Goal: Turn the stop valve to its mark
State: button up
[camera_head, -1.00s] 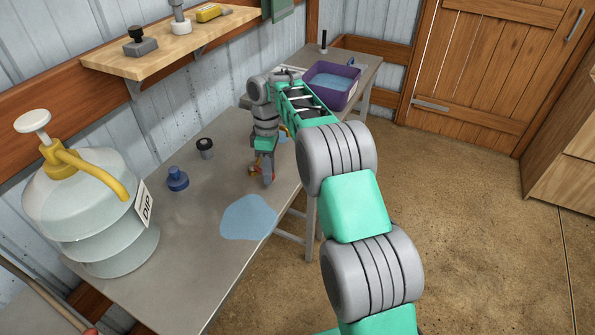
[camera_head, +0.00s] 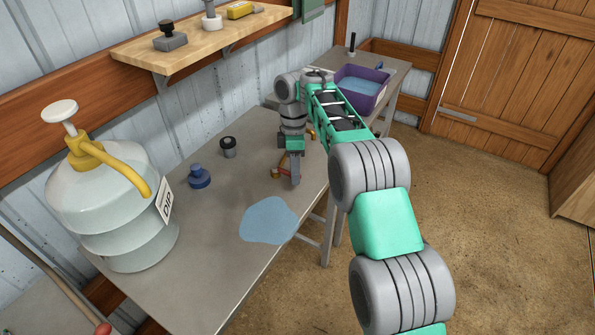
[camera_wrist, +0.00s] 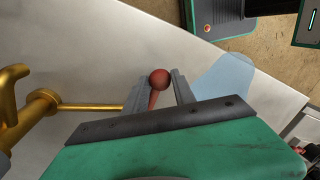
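The stop valve has a red lever ending in a red ball knob (camera_wrist: 159,79), with brass pipework (camera_wrist: 42,105) to its left in the wrist view. My gripper (camera_wrist: 160,85) has its two fingers on either side of the knob, with the knob near the fingertips. The finger edges look very close to the knob; I cannot tell whether both press on it. In the head view my gripper (camera_head: 295,180) points down over the bench, and the valve (camera_head: 284,166) shows only in small red and brass parts behind it. I cannot make out the mark.
The grey bench (camera_head: 190,250) holds a blue bottle (camera_head: 199,176), a dark-capped jar (camera_head: 228,147), a flat blue patch (camera_head: 268,220) and a large DIP jug (camera_head: 110,205). A purple tub (camera_head: 362,88) stands behind. A wooden shelf (camera_head: 200,45) hangs on the wall.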

jog(key=o, duration=0.3)
jog(key=shift+s+a, duration=0.1)
jog(key=shift+a, duration=0.1)
jog(key=shift+o, duration=0.7)
jog(key=shift+d, duration=0.25)
jog(key=shift+r, duration=0.15)
jog(key=r+p, duration=0.3)
jog(key=p, duration=0.1)
jog(key=w+r+p, duration=0.1)
jog(key=r+p, duration=0.2)
jog(key=shift+w+r+p, duration=0.15)
jog(key=shift+r+p, duration=0.1)
jog(key=shift+p, duration=0.1)
jog(key=shift+w+r+p, duration=0.1)
jog(key=shift+r+p, duration=0.4)
jog(key=shift+p, duration=0.2)
jog(key=shift+f, duration=0.1)
